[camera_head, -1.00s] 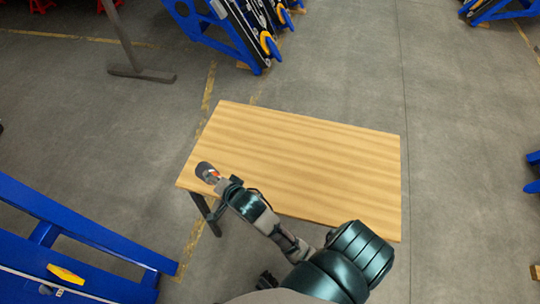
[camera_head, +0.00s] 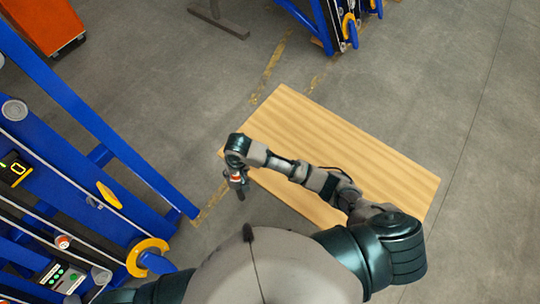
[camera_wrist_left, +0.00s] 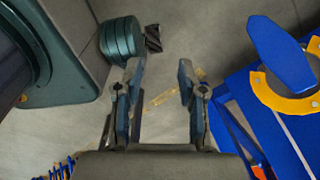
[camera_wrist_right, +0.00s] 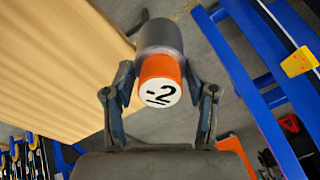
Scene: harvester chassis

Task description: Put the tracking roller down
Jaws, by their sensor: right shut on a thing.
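The tracking roller (camera_wrist_right: 162,45) is a grey cylinder with an orange band and a white end face marked "2" with a dash before it. My right gripper (camera_wrist_right: 160,82) is shut on its orange end, with one finger on each side. In the head view the roller (camera_head: 240,191) points down below my right wrist, beside the near left edge of the wooden table (camera_head: 330,130), and looks clear of the tabletop. My left gripper (camera_wrist_left: 160,75) is open and empty in the left wrist view, above the floor. It cannot be made out in the head view.
A blue chassis frame (camera_head: 150,176) with yellow parts and rollers stands at the left. An orange cabinet (camera_head: 40,25) is at the top left. More blue frames (camera_head: 318,20) stand beyond the table. The visible tabletop is bare, and open floor lies at the right.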

